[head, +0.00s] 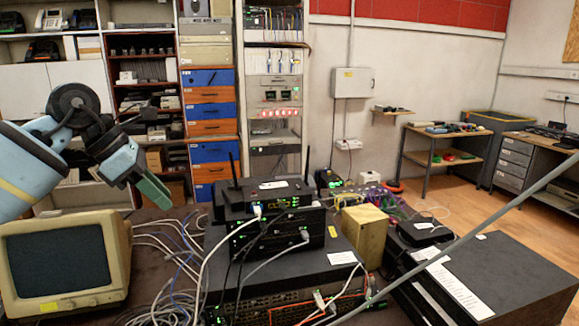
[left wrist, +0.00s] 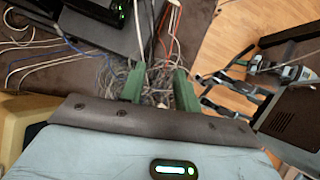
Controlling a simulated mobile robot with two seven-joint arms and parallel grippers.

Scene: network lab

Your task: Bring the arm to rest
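My left arm (head: 30,165) comes in from the left in the head view, raised above the old monitor. My left gripper (head: 150,188) has green fingers and hangs in the air left of the stacked routers, touching nothing. In the left wrist view its two green fingers (left wrist: 158,90) stand apart with nothing between them; a tangle of cables lies on the table beyond them. My right gripper does not show in the head view.
An old beige monitor (head: 62,262) stands below the arm. Stacked black routers (head: 275,228) with antennas and plugged cables sit mid-table. Loose cables (head: 180,265) lie between them. A wooden box (head: 364,234) stands right of the routers. A grey pole crosses the right side.

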